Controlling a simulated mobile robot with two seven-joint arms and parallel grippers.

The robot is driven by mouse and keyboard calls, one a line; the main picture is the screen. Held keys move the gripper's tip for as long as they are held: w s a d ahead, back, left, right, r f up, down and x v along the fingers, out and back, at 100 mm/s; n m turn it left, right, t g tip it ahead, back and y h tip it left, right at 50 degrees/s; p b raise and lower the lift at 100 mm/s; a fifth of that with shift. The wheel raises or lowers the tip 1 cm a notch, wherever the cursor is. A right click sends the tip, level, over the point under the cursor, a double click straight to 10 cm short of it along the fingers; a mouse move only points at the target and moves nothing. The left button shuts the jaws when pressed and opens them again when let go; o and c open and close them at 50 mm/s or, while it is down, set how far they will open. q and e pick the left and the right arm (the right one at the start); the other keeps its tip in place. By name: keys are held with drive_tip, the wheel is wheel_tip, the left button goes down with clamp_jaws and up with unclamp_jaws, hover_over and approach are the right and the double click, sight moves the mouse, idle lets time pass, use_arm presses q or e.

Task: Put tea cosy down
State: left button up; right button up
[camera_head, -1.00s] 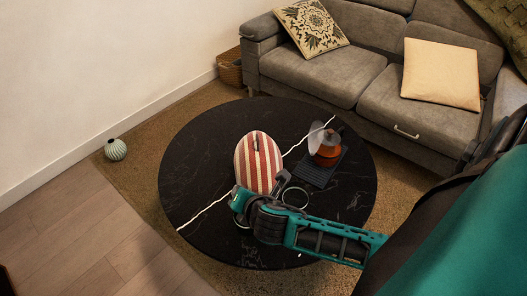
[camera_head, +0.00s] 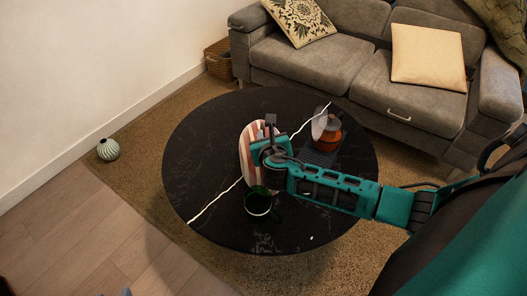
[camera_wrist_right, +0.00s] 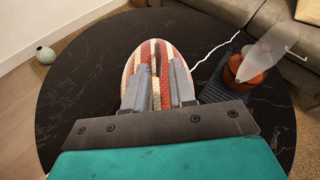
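The tea cosy (camera_head: 247,150) is a red-and-cream striped dome standing on the round black table (camera_head: 195,165), left of its middle. It also shows in the right wrist view (camera_wrist_right: 150,57), with a dark slot near its top. My right gripper (camera_head: 268,128) is over the cosy and hides its right part in the head view. In the wrist view its two grey fingers (camera_wrist_right: 158,75) are apart, with striped cloth visible between them. I cannot tell whether they touch it.
A dark green mug (camera_head: 259,204) stands near the cosy on the table's front side. An orange-brown kettle (camera_head: 328,138) is on a dark ribbed mat (camera_head: 318,158) to the right. The grey sofa (camera_head: 350,60) is behind. A striped vase (camera_head: 108,149) stands on the floor at left.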

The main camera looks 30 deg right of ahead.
sight(264, 131)
drive_tip(key=shift+x, duration=0.95)
drive_tip(key=b+x, duration=0.1)
drive_tip(key=x, duration=0.1)
drive_tip(key=b+x, duration=0.1)
drive_tip(key=x, duration=0.1)
drive_tip(key=shift+a+f+b, duration=0.1)
drive_tip(key=shift+f+b, duration=0.3)
drive_tip(key=shift+f, duration=0.05)
drive_tip(key=shift+w+d+f, duration=0.1)
drive_tip(key=shift+w+d, duration=0.1)
drive_tip(key=shift+w, duration=0.25)
drive_tip(key=shift+c, duration=0.4)
clamp_jaws()
